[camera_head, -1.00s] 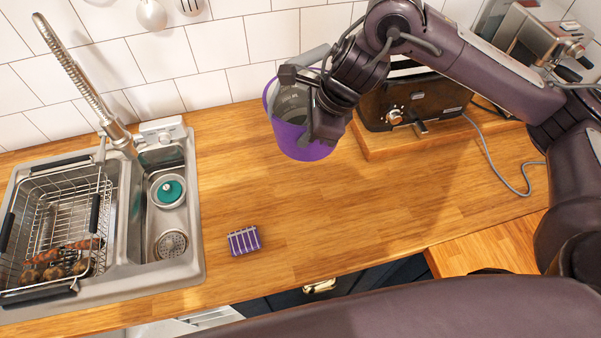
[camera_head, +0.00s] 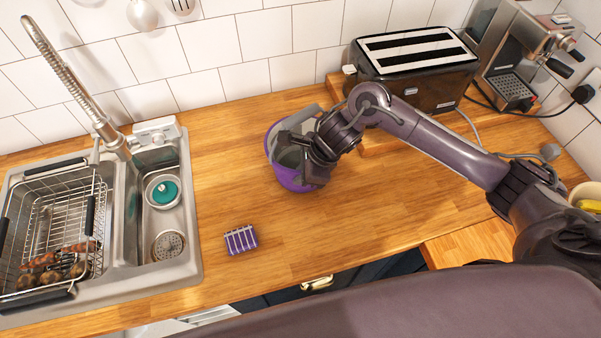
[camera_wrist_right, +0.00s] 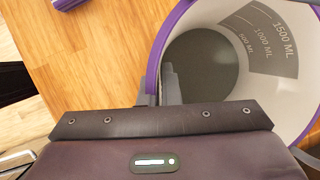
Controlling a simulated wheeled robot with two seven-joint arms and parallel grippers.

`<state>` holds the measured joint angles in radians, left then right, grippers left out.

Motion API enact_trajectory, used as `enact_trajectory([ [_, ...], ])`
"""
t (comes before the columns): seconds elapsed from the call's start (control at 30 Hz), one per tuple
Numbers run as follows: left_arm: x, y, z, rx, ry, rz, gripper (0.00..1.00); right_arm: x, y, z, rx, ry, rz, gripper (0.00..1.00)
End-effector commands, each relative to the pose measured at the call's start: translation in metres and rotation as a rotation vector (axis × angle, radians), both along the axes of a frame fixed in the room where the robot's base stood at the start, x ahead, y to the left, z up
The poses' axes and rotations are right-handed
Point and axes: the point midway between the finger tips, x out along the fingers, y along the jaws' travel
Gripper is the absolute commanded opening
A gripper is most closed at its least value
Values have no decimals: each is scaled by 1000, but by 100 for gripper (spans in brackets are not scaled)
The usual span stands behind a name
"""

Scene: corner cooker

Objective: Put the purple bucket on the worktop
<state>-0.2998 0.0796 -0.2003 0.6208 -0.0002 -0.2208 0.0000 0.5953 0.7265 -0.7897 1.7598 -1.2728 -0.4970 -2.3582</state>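The purple bucket (camera_head: 289,178), white inside with a grey measuring scale, is over the middle of the wooden worktop (camera_head: 330,225), in front of the tiled wall. It is low, at or very near the surface; I cannot tell for certain whether its base touches. My right gripper (camera_head: 300,143) reaches it from the right and is shut on its wall at the rim. In the right wrist view the bucket's inside (camera_wrist_right: 228,60) shows, with one finger inside the purple rim. My left gripper is not in view.
A purple striped sponge (camera_head: 240,240) lies in front of the bucket. The sink (camera_head: 190,215) with a wire rack (camera_head: 60,225) is at left. A toaster (camera_head: 425,75) on a wooden board and a coffee machine (camera_head: 525,50) stand at back right.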

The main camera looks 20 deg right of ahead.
Motion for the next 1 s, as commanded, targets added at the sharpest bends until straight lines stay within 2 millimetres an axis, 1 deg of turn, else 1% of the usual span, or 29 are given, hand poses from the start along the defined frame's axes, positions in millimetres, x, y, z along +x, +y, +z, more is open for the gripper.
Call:
enact_trajectory([
  [0.1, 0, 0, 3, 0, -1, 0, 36, 1, 0, -6, -1, -3, -1, 0],
  [0.3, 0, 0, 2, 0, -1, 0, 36, 1, 0, -7, 0, -5, 0, 0],
  [0.33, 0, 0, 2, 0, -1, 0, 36, 0, 0, -8, -2, -2, 0, 7],
  [0.47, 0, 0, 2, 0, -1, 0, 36, 0, 0, -8, -1, -2, 0, 24],
  [0.8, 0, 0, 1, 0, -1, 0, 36, 0, -1, -5, -1, -3, 1, 25],
  [0.87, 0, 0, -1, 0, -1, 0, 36, -1, -3, 0, 1, -4, 2, 25],
  [1.0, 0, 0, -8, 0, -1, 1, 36, -5, -12, 21, -3, -8, 2, 25],
])
